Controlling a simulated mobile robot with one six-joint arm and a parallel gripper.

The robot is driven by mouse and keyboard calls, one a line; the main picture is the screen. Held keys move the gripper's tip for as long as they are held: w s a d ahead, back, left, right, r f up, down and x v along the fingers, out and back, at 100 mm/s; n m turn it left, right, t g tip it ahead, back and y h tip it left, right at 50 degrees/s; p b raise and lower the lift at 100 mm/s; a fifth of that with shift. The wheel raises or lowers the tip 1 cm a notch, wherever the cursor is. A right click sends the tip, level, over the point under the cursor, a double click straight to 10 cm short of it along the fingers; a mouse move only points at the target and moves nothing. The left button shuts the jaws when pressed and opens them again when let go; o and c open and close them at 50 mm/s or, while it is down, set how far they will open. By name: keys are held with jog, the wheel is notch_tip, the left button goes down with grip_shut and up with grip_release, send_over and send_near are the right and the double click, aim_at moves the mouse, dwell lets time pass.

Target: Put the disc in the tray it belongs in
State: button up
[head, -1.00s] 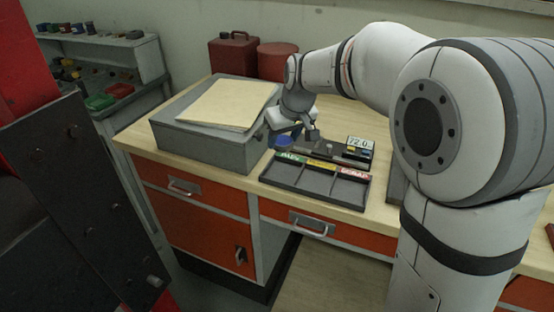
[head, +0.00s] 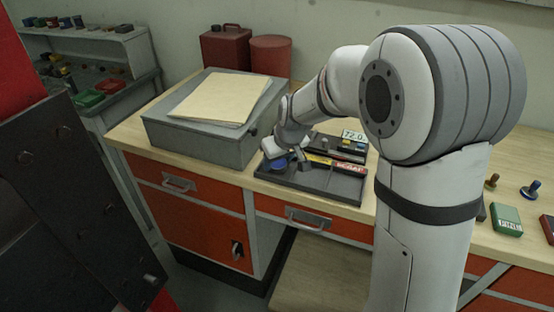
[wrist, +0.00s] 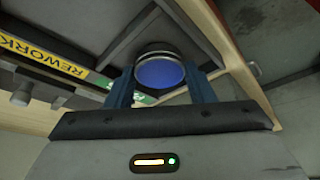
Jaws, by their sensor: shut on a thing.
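The blue-faced disc (head: 279,168) is between the fingers of my gripper (head: 281,163), which is shut on it. In the wrist view the disc (wrist: 160,73) has a pale metal rim and sits between both fingertips (wrist: 160,80). The dark sorting tray (head: 335,187) has compartments labelled green, yellow "REWORK" (wrist: 45,57) and red "SCRAP" (head: 348,170). The disc is over the left compartment, beside the green label (wrist: 146,99), partly hidden by my gripper. I cannot tell whether it touches the tray floor.
A gauge with a "72.0" display (head: 352,135) stands behind the tray. A grey box (head: 205,130) with a folder on top is close on the left. A red can (head: 226,50) and a red drum (head: 270,55) stand behind. Small parts (head: 505,219) lie on the right bench.

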jog(key=shift+f, duration=0.2)
jog(key=o, duration=1)
jog(key=shift+c, duration=0.2)
jog(key=shift+r, duration=0.45)
jog(key=v, duration=1.2)
jog(key=s+d+f+m+h, duration=0.1)
jog(key=s+d+f+m, duration=0.2)
jog(key=s+d, duration=0.4)
jog(key=s+d+f+m+g+h, duration=0.1)
jog(key=s+d, duration=0.6)
jog(key=s, duration=0.8)
jog(key=shift+f+m, duration=0.85)
jog(key=shift+m, duration=0.15)
